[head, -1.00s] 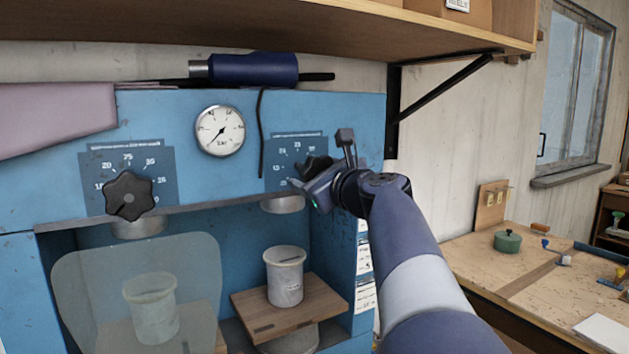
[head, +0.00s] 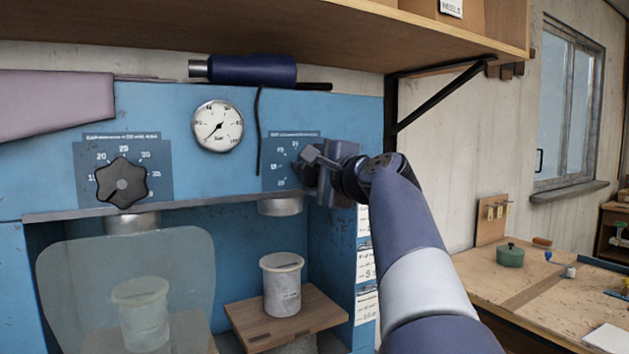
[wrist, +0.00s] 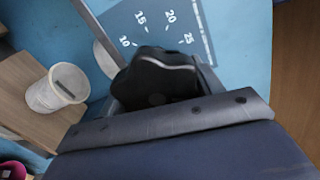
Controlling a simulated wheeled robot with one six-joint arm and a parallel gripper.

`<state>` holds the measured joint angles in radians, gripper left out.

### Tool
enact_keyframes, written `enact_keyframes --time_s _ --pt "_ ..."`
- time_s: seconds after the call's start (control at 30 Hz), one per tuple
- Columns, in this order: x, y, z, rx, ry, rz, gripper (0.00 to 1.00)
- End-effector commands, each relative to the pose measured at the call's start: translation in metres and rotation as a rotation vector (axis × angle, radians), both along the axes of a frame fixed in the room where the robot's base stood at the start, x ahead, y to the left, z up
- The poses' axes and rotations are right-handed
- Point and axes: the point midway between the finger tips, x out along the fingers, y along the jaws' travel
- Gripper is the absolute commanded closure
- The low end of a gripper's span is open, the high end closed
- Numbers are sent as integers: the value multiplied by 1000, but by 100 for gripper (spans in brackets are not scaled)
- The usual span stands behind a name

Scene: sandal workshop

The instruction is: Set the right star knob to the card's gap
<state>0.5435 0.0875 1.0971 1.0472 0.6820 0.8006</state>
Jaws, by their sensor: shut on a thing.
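The right star knob (wrist: 155,80) is black and lobed. It sits in front of a blue scale plate (wrist: 172,25), whose marks 10, 15, 20 and 25 show in the wrist view. My gripper (head: 322,170) is at this knob and shut on it. In the head view my gripper hides most of the knob and part of the right scale plate (head: 280,155). The knob's pointer cannot be made out. The left star knob (head: 122,183) stands free on its own scale plate. A card showing the gap cannot be identified; small white cards (head: 365,270) hang at the machine's right side.
A round gauge (head: 218,126) is on the blue machine's front. A white cup (head: 282,284) stands on a wooden block (head: 318,309) below the right knob. A clear shield (head: 130,260) covers the left bay. A shelf (head: 330,40) overhangs the machine.

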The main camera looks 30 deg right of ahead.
Motion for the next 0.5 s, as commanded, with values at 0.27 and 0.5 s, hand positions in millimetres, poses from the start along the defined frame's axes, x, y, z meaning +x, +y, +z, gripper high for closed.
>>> enact_keyframes --time_s 0.27,0.5 --pt "0 0 -2 -264 -8 0 61" --pt "0 0 -1 -492 -15 1 61"
